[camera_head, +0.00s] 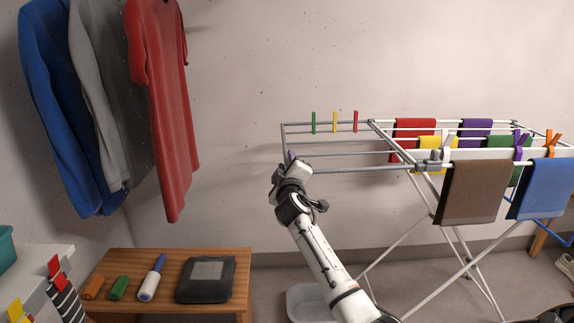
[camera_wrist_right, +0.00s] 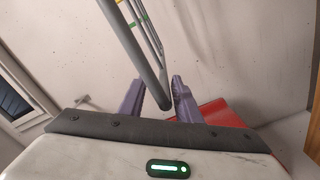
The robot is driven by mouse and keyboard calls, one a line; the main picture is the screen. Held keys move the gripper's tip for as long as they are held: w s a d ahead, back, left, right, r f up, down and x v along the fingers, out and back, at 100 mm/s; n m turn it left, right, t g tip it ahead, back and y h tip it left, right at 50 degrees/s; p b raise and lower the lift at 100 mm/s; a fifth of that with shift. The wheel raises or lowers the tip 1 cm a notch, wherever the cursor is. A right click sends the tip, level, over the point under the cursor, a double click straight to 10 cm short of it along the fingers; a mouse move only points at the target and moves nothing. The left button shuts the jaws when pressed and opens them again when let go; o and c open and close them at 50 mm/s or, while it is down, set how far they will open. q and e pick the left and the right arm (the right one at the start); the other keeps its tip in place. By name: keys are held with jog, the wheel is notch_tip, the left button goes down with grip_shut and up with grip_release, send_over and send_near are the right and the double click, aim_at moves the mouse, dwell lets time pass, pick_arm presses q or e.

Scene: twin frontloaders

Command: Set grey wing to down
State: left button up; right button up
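The grey wing (camera_head: 350,169) of the drying rack (camera_head: 428,180) sticks out to the left, roughly level with the rack top. Its grey bars also show in the wrist view (camera_wrist_right: 138,55). My right gripper (camera_head: 289,157) is at the wing's near left corner. In the wrist view its two purple fingers (camera_wrist_right: 158,98) stand apart, with the end of a grey bar between them. I cannot tell whether either finger touches the bar. The far side of that corner is hidden by the gripper in the head view. My left gripper is not in view.
Green (camera_head: 313,122), yellow (camera_head: 334,122) and red (camera_head: 355,121) pegs sit on the wing's far bar. Brown (camera_head: 474,190) and blue (camera_head: 545,187) towels hang on the right. A wooden bench (camera_head: 240,262) and a pale basin (camera_head: 305,302) stand below. Shirts hang at upper left.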

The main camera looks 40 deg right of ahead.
jog(key=shift+w+d, duration=0.2)
jog(key=shift+w, duration=0.1)
grip_shut()
